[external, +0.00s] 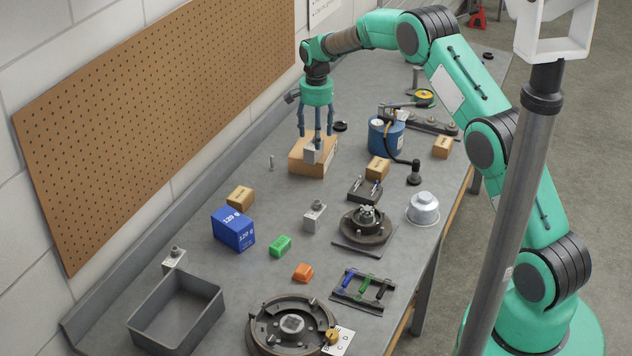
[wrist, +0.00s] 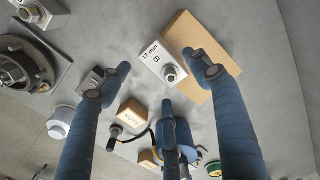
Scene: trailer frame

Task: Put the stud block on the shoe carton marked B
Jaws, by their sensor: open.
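A pale grey stud block (external: 312,153) with a stud and nut on top shows at the front edge of the larger brown carton (external: 299,160), apparently resting on it. In the wrist view the block (wrist: 152,65) reads "17 mm" and "B" and overlaps one side of the carton (wrist: 212,62). I cannot tell how much of it is supported. No mark on the carton is readable. My gripper (external: 316,136) is open above the carton, its three blue fingers spread around the block. In the wrist view the fingertips (wrist: 161,76) appear apart from it.
Two similar stud blocks (external: 315,215) (external: 174,259) stand elsewhere. Small cartons (external: 378,168) (external: 240,197) (external: 443,147), a blue can (external: 385,137) and a hub (external: 366,225) are nearby. A grey tray (external: 150,325) is at front left.

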